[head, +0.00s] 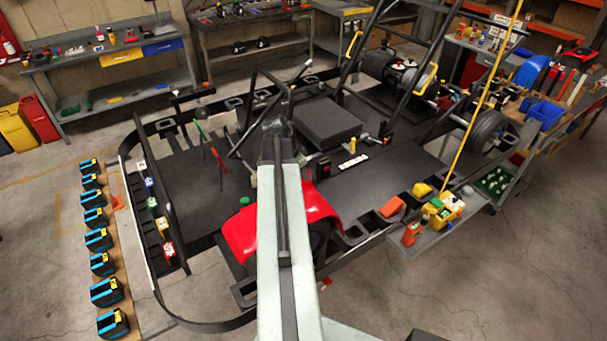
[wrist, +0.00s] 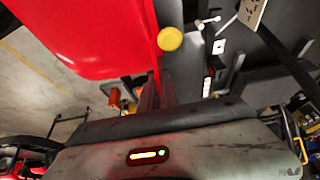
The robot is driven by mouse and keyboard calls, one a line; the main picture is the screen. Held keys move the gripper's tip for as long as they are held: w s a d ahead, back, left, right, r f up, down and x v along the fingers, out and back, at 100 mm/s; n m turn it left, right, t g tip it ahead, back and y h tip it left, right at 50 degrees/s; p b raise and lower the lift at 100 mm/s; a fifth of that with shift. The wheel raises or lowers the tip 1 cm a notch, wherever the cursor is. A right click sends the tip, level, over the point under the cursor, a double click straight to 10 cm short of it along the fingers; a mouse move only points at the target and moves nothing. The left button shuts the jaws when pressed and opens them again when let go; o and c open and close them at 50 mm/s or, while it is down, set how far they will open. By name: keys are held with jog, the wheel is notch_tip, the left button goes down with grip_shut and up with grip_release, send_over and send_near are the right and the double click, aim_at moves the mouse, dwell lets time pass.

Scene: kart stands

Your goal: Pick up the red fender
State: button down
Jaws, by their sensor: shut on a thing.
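The red fender (head: 240,236) shows on both sides of my arm in the head view, over a dark wheel at the near side of the kart frame. In the wrist view the fender (wrist: 90,35) fills the upper left as a smooth red curved panel. My gripper (wrist: 158,88) is shut on the fender's edge, with its dark fingers at the panel's lower right corner. In the head view my own arm hides the gripper and the fender's middle.
The black kart frame (head: 200,322) surrounds the fender. Several black and blue holders (head: 100,240) line a board at left. A grey side shelf with an orange bottle (head: 411,234) stands at right. A yellow round knob (wrist: 170,38) is close to the fingers.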

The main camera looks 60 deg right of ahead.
jog(key=shift+a, duration=0.15)
jog(key=shift+s+a, duration=0.35)
jog(key=shift+s, duration=0.3)
jog(key=c, duration=1.5)
grip_release()
jog(key=shift+r, duration=0.1)
jog(key=p+v, duration=0.7)
jog(key=shift+w+a+r, duration=0.1)
jog(key=shift+a+r, duration=0.05)
jog(key=shift+r, duration=0.1)
